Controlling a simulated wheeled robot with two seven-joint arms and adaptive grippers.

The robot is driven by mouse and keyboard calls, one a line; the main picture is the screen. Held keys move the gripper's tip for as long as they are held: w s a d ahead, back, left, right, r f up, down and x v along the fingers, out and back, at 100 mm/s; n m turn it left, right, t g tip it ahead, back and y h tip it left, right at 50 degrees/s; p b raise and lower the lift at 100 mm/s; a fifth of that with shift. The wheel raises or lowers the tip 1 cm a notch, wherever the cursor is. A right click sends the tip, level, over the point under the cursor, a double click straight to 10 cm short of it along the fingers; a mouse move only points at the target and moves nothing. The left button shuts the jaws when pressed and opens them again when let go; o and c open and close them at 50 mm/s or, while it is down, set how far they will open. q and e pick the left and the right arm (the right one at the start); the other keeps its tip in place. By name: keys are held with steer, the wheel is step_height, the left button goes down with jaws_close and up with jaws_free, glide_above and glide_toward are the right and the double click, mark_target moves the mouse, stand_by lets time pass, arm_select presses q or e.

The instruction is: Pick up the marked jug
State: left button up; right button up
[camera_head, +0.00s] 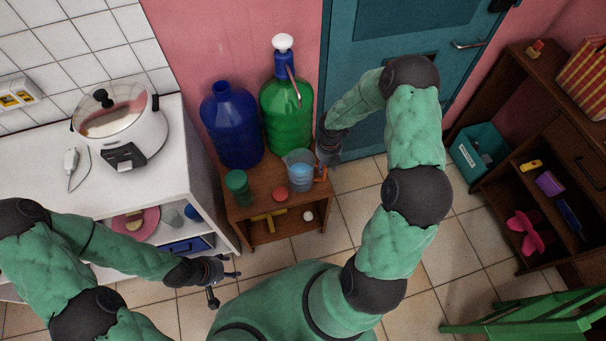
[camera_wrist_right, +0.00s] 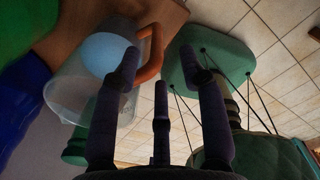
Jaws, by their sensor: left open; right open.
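A clear jug (camera_head: 299,178) with an orange handle (camera_head: 321,175) and something light blue inside stands upright on a small wooden shelf unit (camera_head: 258,205). My right gripper (camera_head: 328,157) is open just right of the jug, by its handle side. In the right wrist view the jug (camera_wrist_right: 75,88) and its orange handle (camera_wrist_right: 152,62) lie beyond the open fingers (camera_wrist_right: 166,78), with one fingertip overlapping the handle's lower end. I cannot tell whether they touch. My left gripper (camera_head: 225,281) is open and empty, low in front of the white counter.
A teal door (camera_head: 390,35) is behind. Tiled floor (camera_head: 352,210) is free to the right.

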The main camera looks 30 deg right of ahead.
mark_target(324, 180)
steer(key=shift+w+f+b, duration=0.2)
steer(key=shift+f+b, duration=1.4)
steer(key=shift+f, duration=2)
steer(key=shift+c, duration=0.3)
